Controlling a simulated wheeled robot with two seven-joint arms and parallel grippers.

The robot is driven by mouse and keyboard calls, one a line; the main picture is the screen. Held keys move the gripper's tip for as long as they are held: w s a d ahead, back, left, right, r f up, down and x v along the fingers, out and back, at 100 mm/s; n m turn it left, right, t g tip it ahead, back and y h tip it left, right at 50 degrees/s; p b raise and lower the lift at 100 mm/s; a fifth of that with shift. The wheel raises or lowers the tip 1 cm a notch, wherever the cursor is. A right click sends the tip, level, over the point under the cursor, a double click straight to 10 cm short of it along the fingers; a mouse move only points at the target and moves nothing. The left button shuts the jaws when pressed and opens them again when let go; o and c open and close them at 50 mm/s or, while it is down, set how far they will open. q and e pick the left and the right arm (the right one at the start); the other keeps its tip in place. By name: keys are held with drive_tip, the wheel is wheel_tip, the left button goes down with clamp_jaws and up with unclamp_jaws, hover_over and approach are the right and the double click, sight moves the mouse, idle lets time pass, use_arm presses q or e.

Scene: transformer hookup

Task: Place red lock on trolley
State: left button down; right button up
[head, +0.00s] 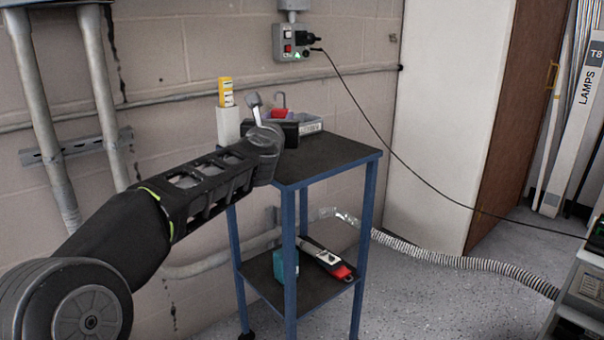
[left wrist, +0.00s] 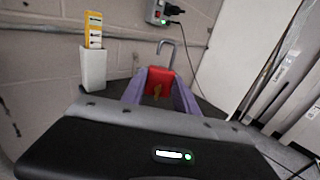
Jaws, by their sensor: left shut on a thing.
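The red lock (left wrist: 160,80) sits between the two fingers of my left gripper (left wrist: 160,92) in the left wrist view, its grey open-looking shackle pointing up. In the head view the red lock (head: 280,113) shows small behind my left gripper (head: 284,124), over the back of the trolley top. My left gripper is shut on the red lock. The blue-framed trolley (head: 335,157) has a dark top shelf and a lower shelf. Whether the lock touches the top is hidden by my gripper. My right gripper is not in view.
A white holder with yellow tags (head: 226,108) stands at the top's back left. A grey bin (head: 310,125) is beside the gripper. The top's front right is clear. A black cable (head: 385,145) hangs from the wall socket box (head: 290,42). Tools lie on the lower shelf (head: 265,272).

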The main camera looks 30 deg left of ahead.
use_arm(q)
drive_tip(key=shift+s+r, duration=0.15)
drive_tip(key=shift+r, duration=0.1)
drive_tip(key=shift+f, duration=0.1)
drive_tip(key=b, duration=0.4)
hover_over(279, 170)
wheel_tip(279, 170, down, 6)
drive_tip(key=shift+f, duration=0.1)
wheel_tip(279, 170, down, 4)
drive_tip(key=b, duration=0.3)
drive_tip(key=c, duration=0.9)
unclamp_jaws()
drive_tip(key=shift+c, duration=0.2)
